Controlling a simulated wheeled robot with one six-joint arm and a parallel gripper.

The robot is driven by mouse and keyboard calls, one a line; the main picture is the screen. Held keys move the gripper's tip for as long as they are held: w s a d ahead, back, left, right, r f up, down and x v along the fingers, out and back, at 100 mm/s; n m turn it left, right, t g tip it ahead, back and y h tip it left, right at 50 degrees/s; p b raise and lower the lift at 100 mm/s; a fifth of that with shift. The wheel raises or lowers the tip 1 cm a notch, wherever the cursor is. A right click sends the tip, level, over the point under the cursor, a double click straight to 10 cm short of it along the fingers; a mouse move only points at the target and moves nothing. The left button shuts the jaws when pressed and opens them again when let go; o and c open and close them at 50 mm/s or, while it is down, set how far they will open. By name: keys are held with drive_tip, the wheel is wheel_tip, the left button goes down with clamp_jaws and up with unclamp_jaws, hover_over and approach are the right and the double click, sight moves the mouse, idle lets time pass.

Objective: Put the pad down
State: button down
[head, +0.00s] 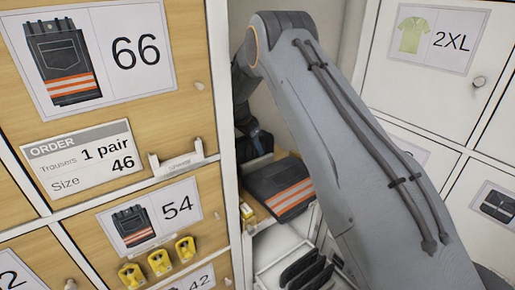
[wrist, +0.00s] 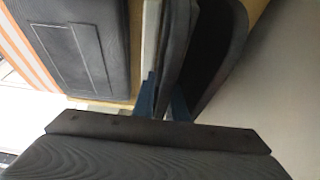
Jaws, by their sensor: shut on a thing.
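My gripper (wrist: 165,103) is shut on a dark pad (wrist: 176,50), whose narrow edge shows between the bluish fingers in the wrist view. A dark rounded shape (wrist: 222,62) lies right beside it; I cannot tell whether it is a second pad. In the head view my gripper (head: 257,141) is inside an open compartment, partly hidden by the cabinet edge and my arm. The held pad is hard to make out there. Folded dark trousers with orange stripes (head: 283,187) lie on a shelf just below and in front of it, and left of it in the wrist view (wrist: 75,45).
A white tray (head: 268,262) with several dark pads (head: 307,271) stands below the trousers. An order card (head: 82,160) reads trousers, 1 pair, size 46. Closed drawers flank the compartment on the left, white lockers (head: 428,70) on the right. Yellow clips (head: 160,262) sit on the lower left front.

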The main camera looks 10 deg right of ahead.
drive_tip(key=shift+f, duration=0.15)
drive_tip(key=c, duration=2)
unclamp_jaws()
drive_tip(key=shift+c, duration=0.2)
drive_tip(key=shift+a+r, duration=0.1)
drive_tip(key=shift+r, duration=0.4)
drive_tip(key=shift+b+v, duration=1.15)
drive_tip(key=shift+v, duration=2.25)
drive_tip(key=shift+s, duration=0.1)
